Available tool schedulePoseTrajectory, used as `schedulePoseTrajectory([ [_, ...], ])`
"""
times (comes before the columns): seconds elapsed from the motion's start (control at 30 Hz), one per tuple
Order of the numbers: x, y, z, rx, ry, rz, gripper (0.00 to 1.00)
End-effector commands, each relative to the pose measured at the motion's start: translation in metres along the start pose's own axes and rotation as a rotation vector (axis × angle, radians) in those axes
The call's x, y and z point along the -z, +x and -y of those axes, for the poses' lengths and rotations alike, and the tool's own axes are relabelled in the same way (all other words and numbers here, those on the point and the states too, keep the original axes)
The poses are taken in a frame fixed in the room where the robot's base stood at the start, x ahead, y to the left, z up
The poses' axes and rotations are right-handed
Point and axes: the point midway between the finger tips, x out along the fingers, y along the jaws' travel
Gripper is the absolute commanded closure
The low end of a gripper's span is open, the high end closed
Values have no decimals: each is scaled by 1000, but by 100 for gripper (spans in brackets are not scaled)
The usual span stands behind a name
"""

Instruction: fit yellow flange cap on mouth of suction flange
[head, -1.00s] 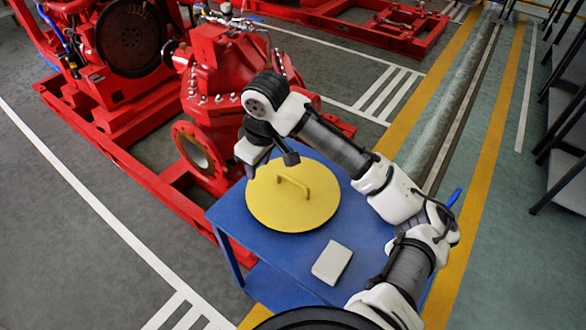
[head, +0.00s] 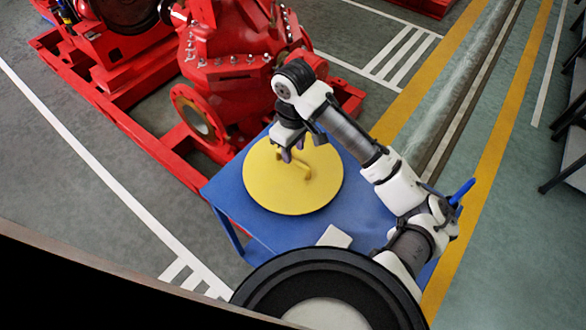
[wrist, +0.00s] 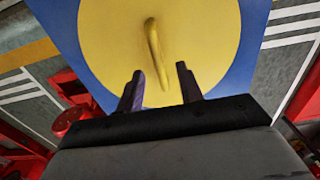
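The yellow flange cap (head: 268,186) is a round disc with a bar handle (head: 301,168). It lies on the blue table, and it also shows in the wrist view (wrist: 207,40) with its handle (wrist: 155,45). My gripper (head: 293,154) is over the cap near its handle. In the wrist view my gripper (wrist: 160,85) is open, its two dark fingers apart, with the handle ahead of and between them. The fingers do not grip it. The suction flange (head: 197,115) is a red ring with an open mouth on the red pump, left of the table.
The blue table (head: 232,204) stands beside the red pump (head: 235,60). A small pale box (head: 334,237) lies on the table near its front edge. A red base frame (head: 135,145) runs along the floor. Grey floor is free at left.

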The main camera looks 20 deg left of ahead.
Motion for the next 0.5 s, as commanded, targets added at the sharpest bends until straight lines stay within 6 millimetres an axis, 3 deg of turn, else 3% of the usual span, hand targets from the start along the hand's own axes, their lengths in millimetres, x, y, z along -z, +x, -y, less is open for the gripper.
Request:
schedulePoseTrajectory([
  [0.5,3,52,-1,2,1,-1,64],
])
